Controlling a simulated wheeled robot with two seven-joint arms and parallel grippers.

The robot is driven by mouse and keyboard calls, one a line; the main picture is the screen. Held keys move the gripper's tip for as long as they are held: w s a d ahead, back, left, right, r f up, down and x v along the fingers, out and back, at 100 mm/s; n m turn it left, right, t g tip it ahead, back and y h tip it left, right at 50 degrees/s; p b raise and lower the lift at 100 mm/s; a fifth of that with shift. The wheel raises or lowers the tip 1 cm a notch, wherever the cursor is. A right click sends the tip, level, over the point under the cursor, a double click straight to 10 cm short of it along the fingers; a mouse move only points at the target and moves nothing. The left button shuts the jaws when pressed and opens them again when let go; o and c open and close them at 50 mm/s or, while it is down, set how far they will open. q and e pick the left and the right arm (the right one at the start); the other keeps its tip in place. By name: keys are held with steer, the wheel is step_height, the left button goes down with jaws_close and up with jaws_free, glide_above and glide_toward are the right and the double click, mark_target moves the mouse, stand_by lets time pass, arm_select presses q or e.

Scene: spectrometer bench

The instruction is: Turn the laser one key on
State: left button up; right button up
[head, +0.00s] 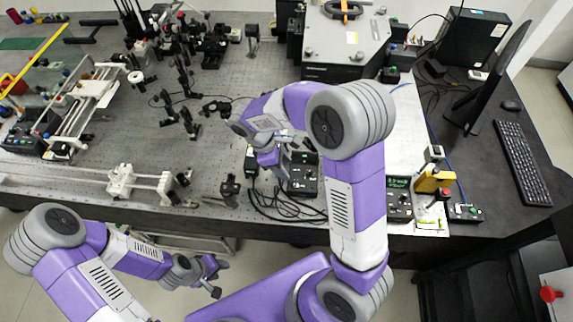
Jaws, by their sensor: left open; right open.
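A black control box (304,181) with knobs stands near the front of the bench, and a second control box (399,204) with a green lit display stands further right. I cannot tell which belongs to laser one, and no key is clear at this size. My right gripper (283,166) is open and empty, just left of the first box and partly over its edge. I cannot tell whether it touches the box. My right arm hides part of the bench between the two boxes. My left gripper (214,280) is open and empty, low in front of the bench edge.
Black cables (285,208) lie loose in front of the first box. A yellow block (434,180) and a box with a red button (444,195) stand at the right. Optics mounts (185,95) fill the back left. A monitor (488,82) and keyboard (522,165) are far right.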

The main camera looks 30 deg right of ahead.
mark_target(296, 183)
steer(key=x, duration=0.7)
steer(key=shift+s+b, duration=0.35)
steer(key=shift+c, duration=0.3)
jaws_close()
